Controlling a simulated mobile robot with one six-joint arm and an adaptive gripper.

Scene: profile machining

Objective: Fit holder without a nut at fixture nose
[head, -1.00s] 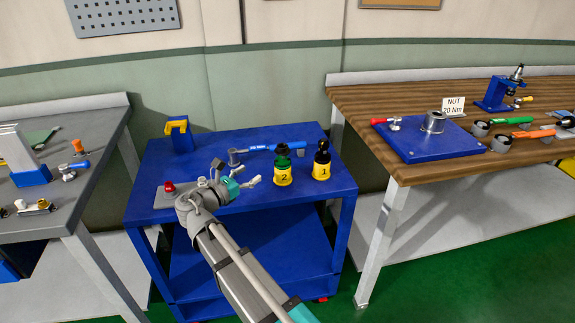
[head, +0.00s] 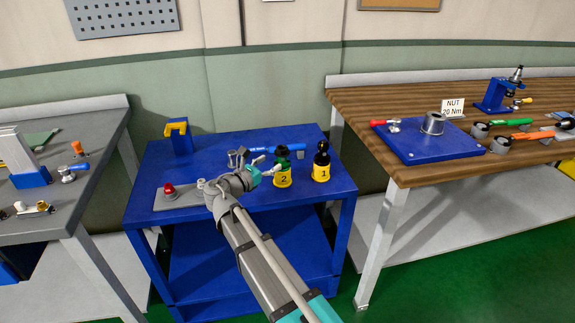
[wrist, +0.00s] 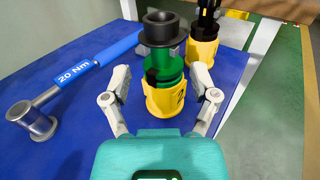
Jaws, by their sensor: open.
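A green holder with a black ring-shaped top (wrist: 164,50) stands upright in a yellow cup marked 2 (head: 282,180) on the blue cart. A black holder (head: 322,157) stands in a yellow cup marked 1 (head: 321,173), to its right. My gripper (wrist: 162,82) is open and empty, its fingers spread to the left and right of the green holder and its cup, apart from them. I cannot tell which holder lacks a nut. On the right bench, a grey cylindrical nose (head: 432,123) stands on a blue fixture plate (head: 430,148).
A blue-handled torque wrench (wrist: 75,72) marked 20 Nm lies left of the cups. A red button (head: 169,190) and a yellow-topped blue stand (head: 179,135) are on the cart. A NUT 20 Nm sign (head: 453,107) and several tools are on the wooden bench (head: 400,171).

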